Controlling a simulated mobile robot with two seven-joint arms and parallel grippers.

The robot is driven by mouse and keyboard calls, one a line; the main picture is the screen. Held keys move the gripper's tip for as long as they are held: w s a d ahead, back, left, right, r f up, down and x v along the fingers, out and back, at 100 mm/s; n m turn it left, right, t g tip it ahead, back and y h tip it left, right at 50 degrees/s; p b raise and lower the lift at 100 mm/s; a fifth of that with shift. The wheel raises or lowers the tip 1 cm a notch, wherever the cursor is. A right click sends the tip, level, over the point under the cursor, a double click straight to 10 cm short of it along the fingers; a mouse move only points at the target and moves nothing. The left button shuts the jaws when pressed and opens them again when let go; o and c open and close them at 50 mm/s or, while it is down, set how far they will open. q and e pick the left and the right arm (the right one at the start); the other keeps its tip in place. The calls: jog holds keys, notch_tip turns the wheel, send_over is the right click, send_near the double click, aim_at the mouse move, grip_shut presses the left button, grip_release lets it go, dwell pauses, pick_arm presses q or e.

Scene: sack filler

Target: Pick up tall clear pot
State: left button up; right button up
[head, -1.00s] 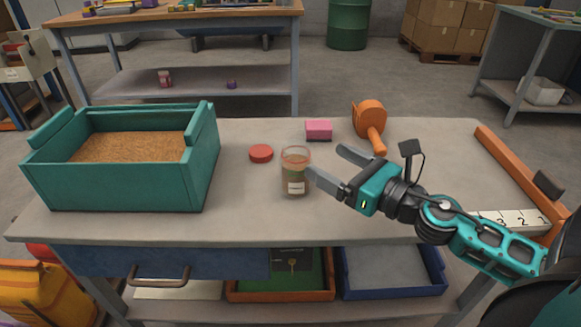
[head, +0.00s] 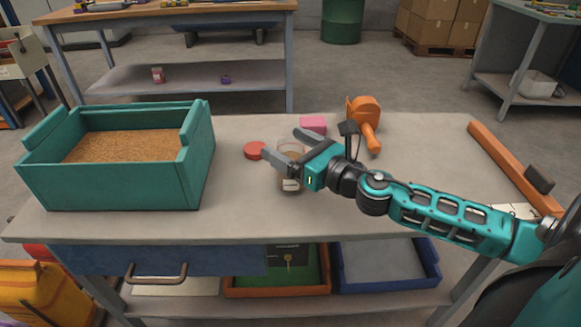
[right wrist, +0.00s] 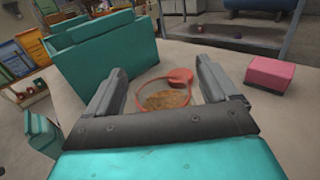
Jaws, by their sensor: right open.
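The tall clear pot (head: 291,185) stands upright on the workbench, with a pale label on its front and brown contents. My right gripper (head: 286,150) is open, with its fingers at the pot's upper part, and hides much of it in the head view. In the right wrist view the pot's round rim and brown contents (right wrist: 168,99) show between the two open fingers (right wrist: 160,95). I cannot tell whether the fingers touch the pot. A red lid (head: 255,151) lies on the bench just left of the pot. My left gripper is not in view.
A teal box of brown grain (head: 190,175) stands on the left of the bench. A pink block (head: 313,124) and an orange tool (head: 364,112) lie behind the gripper. An orange rail (head: 510,165) runs along the right edge. The bench between box and pot is clear.

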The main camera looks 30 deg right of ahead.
jog(key=shift+x, duration=0.85)
jog(key=c, duration=1.4)
